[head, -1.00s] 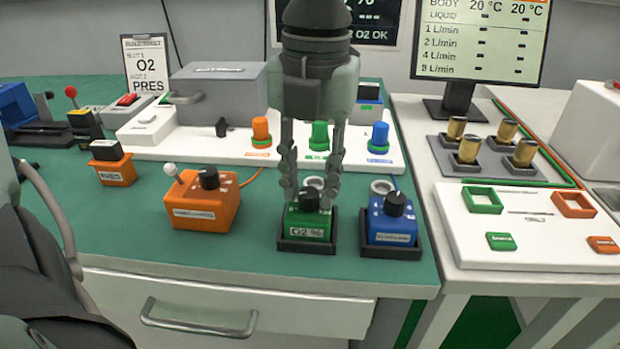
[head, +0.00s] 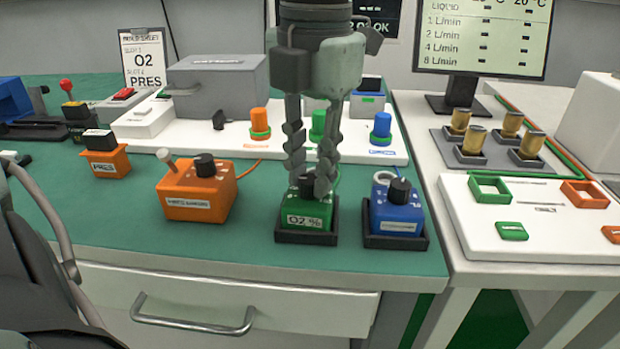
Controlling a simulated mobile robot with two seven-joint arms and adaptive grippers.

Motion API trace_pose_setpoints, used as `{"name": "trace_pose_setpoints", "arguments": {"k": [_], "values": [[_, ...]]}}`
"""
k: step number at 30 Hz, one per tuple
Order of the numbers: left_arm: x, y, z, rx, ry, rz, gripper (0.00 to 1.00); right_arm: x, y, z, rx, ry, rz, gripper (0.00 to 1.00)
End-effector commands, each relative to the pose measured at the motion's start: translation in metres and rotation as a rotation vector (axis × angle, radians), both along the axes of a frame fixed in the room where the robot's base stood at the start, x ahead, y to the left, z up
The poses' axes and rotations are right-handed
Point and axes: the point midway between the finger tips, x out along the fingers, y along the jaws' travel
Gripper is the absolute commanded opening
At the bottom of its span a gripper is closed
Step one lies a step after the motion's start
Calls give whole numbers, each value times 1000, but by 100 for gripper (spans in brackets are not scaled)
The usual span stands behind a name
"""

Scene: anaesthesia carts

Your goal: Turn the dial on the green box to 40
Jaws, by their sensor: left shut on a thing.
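The green box (head: 306,219) labelled "O2 %" sits in a dark tray near the front edge of the green worktop. Its black dial (head: 307,185) is on top, between the fingertips of my left gripper (head: 308,190). The gripper comes down from above and its fingers are closed on the dial. The fingers hide most of the dial, its pointer and its scale, so I cannot read the setting. My right gripper is not clearly in view.
A blue box (head: 396,212) with a black dial stands close on the right. An orange box (head: 197,192) with a dial and a lever stands on the left. Behind is a white panel (head: 220,140) with coloured knobs. Free green worktop lies between the orange and green boxes.

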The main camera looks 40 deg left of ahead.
Motion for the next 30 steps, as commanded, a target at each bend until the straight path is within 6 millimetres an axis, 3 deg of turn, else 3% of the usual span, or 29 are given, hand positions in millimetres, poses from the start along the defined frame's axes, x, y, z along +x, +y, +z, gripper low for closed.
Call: {"name": "trace_pose_setpoints", "arguments": {"k": [12, 30], "values": [[0, 0, -2, 1, -1, -391, 0, -4, -2, 55, -32, -28, -2, 40], [-1, -1, 0, 2, 0, -864, 0, -11, -3, 85, -46, -43, -5, 40]]}}
